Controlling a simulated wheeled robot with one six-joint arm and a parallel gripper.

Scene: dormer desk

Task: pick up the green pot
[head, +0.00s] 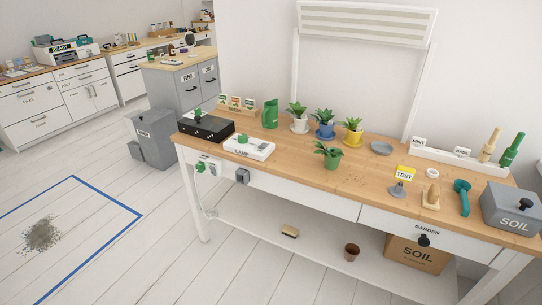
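The green pot (331,161) stands upright on the wooden desk (290,157), near its front edge, with a leafy green plant in it. It is in front of the blue pot (325,131) and apart from it. The white pot (299,127) and the yellow pot (352,139) stand in the row behind, also with plants. My gripper is not in view.
A white box with a green knob (250,149) and a black box (206,127) are left of the green pot. Floor in front is clear.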

